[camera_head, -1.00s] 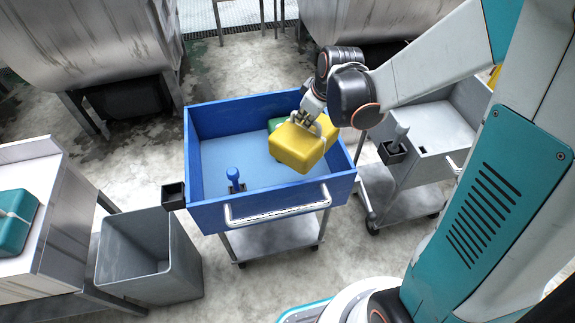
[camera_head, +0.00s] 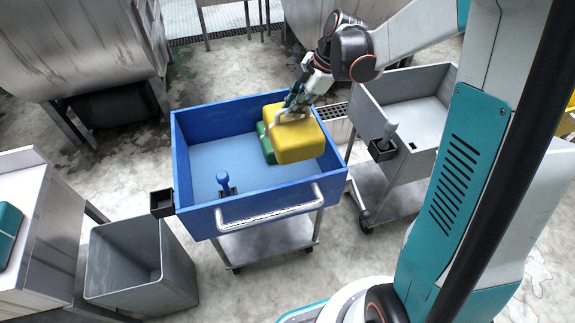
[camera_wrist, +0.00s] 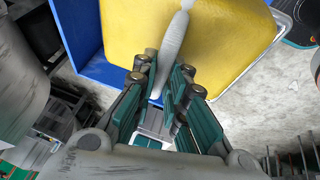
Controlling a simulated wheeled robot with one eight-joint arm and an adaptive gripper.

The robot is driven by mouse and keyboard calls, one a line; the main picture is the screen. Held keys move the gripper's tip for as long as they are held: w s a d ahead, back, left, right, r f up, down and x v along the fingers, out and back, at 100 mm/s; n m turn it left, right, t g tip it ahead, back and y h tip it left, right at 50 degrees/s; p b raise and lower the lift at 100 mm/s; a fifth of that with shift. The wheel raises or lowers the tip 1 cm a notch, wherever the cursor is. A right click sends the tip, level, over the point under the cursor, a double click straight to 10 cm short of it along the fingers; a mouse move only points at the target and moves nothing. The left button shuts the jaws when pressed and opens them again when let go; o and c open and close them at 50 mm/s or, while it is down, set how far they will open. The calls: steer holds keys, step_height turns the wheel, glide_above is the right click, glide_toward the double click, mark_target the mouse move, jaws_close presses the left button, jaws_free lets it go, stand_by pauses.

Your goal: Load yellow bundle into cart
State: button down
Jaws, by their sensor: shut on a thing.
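The yellow bundle (camera_head: 297,140) is a rounded block with a pale strap across its top. My gripper (camera_head: 292,108) is shut on that strap from above. The bundle is over the right part of the blue cart (camera_head: 265,202); I cannot tell whether it touches the cart floor. In the wrist view the bundle (camera_wrist: 225,55) fills the top, with the strap (camera_wrist: 172,45) between my gripper's fingers (camera_wrist: 163,95). A green bundle (camera_head: 266,146) lies in the cart, partly hidden behind the yellow one.
A blue-handled tool (camera_head: 224,182) stands inside the cart at the front left. A grey cart (camera_head: 405,120) stands close on the right. A grey bin (camera_head: 140,265) and a white table (camera_head: 40,225) with a teal bundle (camera_head: 8,230) are at the left.

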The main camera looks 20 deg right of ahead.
step_height(320, 180, down, 25)
steer(key=b, duration=0.9)
steer(key=shift+f, duration=0.1)
steer(key=c, duration=1.6)
jaws_free()
steer(key=p+v, duration=0.4)
steer(key=v, duration=0.8)
steer(key=shift+a, duration=0.1)
